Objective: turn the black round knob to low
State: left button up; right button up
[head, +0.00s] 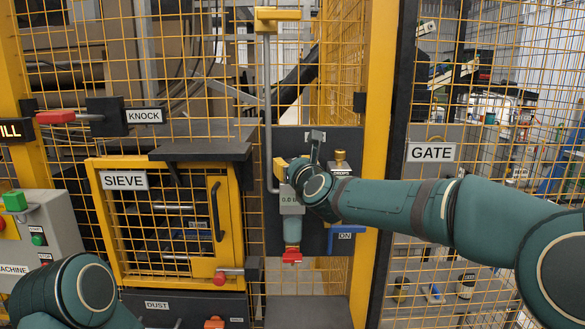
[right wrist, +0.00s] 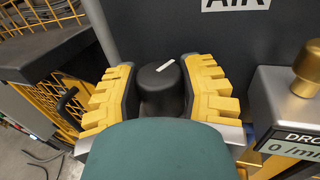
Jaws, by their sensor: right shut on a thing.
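The black round knob (right wrist: 161,97) stands out from a dark panel in the right wrist view. A short white mark on its top edge slants up to the right. My right gripper (right wrist: 160,84) has its yellow ridged fingers on both sides of the knob and is shut on it. In the head view the right gripper (head: 290,172) is at the panel, mostly behind my wrist, and the knob is hidden there. My left arm shows at the lower left of the head view, but its gripper is out of frame.
A brass knob (right wrist: 308,65) on a grey metal block sits close to the right. The yellow SIEVE door (head: 165,225) is at left, with a grey vertical pipe (head: 268,110) between.

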aim_at(292, 160)
jog(key=shift+w+d+n+g+y, duration=0.15)
jog(key=shift+n+g+y, duration=0.45)
jog(key=shift+y, duration=0.4)
jog(key=shift+s+d+n+g+y, duration=0.1)
jog(key=shift+n+g+y, duration=0.3)
jog(key=shift+n+y, duration=0.5)
jog(key=shift+a+n+g+y, duration=0.1)
jog(key=shift+n+g+y, duration=0.4)
jog(key=shift+y, duration=0.3)
jog(key=shift+a+n+g+y+p, duration=0.1)
jog(key=shift+n+g+y+p, duration=0.25)
jog(key=shift+n+g+y, duration=0.35)
jog(key=o, duration=1.2)
notch_tip(292, 160, up, 10)
